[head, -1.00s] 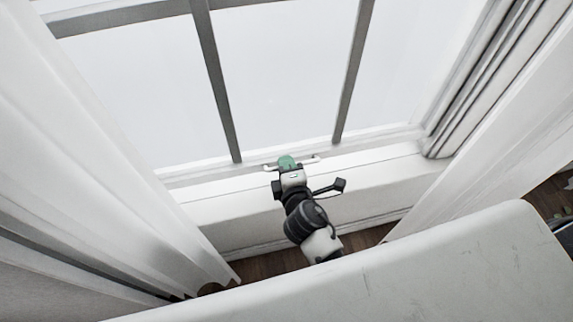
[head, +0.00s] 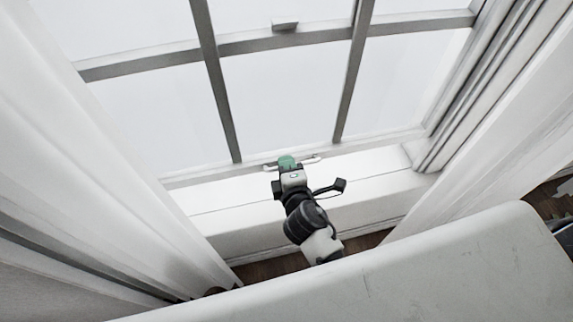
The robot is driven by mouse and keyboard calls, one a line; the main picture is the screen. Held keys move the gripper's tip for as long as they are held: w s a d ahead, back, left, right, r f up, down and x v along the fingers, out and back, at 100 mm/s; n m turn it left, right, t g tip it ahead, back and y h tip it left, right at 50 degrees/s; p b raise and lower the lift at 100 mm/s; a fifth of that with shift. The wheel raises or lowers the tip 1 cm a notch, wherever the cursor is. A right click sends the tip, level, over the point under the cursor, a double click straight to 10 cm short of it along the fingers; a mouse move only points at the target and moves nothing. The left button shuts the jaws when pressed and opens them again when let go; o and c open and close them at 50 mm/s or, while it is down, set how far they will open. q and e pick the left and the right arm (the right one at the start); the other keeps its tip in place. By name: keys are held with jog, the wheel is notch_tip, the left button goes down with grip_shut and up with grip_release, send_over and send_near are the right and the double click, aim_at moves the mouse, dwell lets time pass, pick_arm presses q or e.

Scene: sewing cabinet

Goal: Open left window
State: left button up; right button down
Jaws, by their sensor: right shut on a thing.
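The window (head: 232,110) fills the upper middle of the head view, a pale pane divided by grey bars. A light handle (head: 312,160) sits at the bottom rail of its sash. My right gripper (head: 287,163), with green fingertips, is shut on this handle, with the fingers covering its middle. A cross bar (head: 285,42) with a small pale catch (head: 285,24) runs across the upper part of the window. My left gripper is out of view.
White curtains hang on the left (head: 75,150) and right (head: 490,150). The pale window sill (head: 290,205) lies below the handle. A strip of wooden floor (head: 270,268) shows under it.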

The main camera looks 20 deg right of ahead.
jog(key=p, duration=0.8)
send_near(281, 129)
jog(key=x, duration=0.5)
jog(key=shift+w, duration=0.15)
jog(key=c, duration=1.2)
grip_release()
jog(key=shift+f, duration=0.1)
jog(key=shift+b+v, duration=1)
jog(key=shift+v, duration=4.45)
jog(key=shift+f, duration=0.15)
